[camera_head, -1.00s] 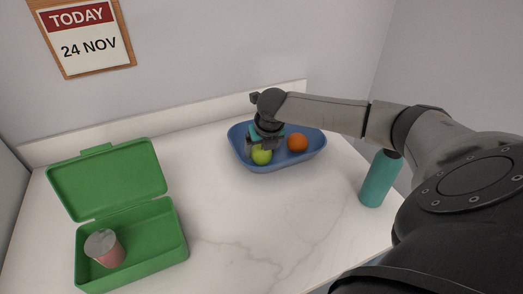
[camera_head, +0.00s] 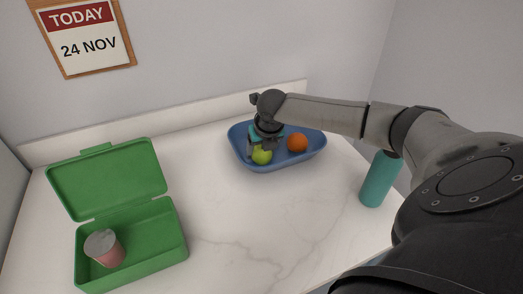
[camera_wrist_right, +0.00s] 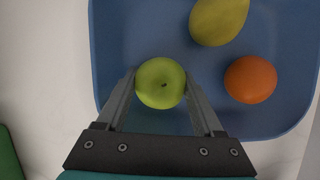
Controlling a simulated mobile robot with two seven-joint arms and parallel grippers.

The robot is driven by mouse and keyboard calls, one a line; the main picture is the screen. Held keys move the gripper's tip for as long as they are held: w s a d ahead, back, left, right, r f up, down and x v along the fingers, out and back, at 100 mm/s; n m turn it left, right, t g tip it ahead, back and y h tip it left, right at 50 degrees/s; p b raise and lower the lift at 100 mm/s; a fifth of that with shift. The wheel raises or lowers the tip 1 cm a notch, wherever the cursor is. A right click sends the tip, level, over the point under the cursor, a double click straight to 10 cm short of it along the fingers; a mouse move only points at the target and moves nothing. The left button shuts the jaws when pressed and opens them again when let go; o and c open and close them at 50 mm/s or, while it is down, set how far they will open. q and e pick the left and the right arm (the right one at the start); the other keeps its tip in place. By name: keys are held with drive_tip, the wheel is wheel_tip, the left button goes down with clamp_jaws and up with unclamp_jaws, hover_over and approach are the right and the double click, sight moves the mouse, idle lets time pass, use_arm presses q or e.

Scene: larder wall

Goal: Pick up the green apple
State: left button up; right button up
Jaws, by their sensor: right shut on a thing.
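The green apple (camera_head: 261,156) is in the blue tray (camera_head: 315,152), near its front left side. My right gripper (camera_head: 262,151) reaches down over the tray and is shut on the apple. In the right wrist view the apple (camera_wrist_right: 160,83) sits between the two fingertips, one touching each side. The apple still appears to be down in the tray; I cannot tell whether it touches the tray floor. My left gripper is not in view.
An orange (camera_head: 297,143) lies in the tray right of the apple. A yellow fruit (camera_wrist_right: 218,20) shows beyond it in the wrist view. A green lunch box (camera_head: 182,232) stands open at left with a pink cup (camera_head: 107,250) inside. A teal bottle (camera_head: 378,180) stands at right.

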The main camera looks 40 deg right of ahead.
sight(261, 147)
drive_tip(key=shift+r, duration=0.1)
wheel_tip(261, 147, up, 19)
drive_tip(key=p, duration=0.4)
drive_tip(key=s+a+p, duration=0.2)
drive_tip(key=a+p, duration=1.2)
drive_tip(key=a, duration=0.3)
drive_tip(key=s+a+f, duration=0.1)
drive_tip(key=a+f, duration=0.3)
drive_tip(key=a, duration=0.4)
drive_tip(key=s+a+f, duration=0.2)
drive_tip(key=a+f, duration=0.3)
drive_tip(key=a, duration=0.4)
